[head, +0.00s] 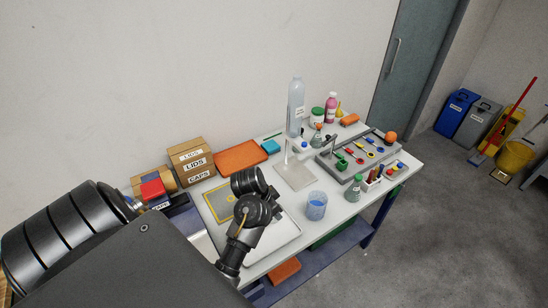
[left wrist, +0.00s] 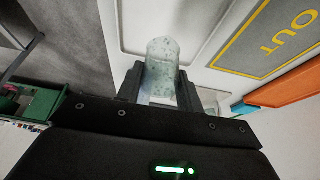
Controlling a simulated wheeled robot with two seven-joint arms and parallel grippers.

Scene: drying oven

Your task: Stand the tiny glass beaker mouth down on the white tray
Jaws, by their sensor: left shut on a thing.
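My left gripper (left wrist: 160,82) is shut on the tiny glass beaker (left wrist: 163,60), a small clear, speckled cup held between its two black fingers. I cannot tell from this view which end is its mouth. Behind the beaker in the left wrist view lies the white tray (left wrist: 128,22); the gap between beaker and tray cannot be judged. In the head view the white tray (head: 284,238) is at the table's near edge, partly covered by my left arm. The gripper and beaker are hidden there by my own arm. My right gripper is not in view.
A mat with a yellow outline (head: 218,203) marked OUT lies beside the tray. A blue-tinted beaker (head: 316,206) stands to the tray's right, near a metal stand (head: 294,175). Boxes (head: 192,160) and an orange slab (head: 240,157) are behind. Bottles and a grey rack stand farther right.

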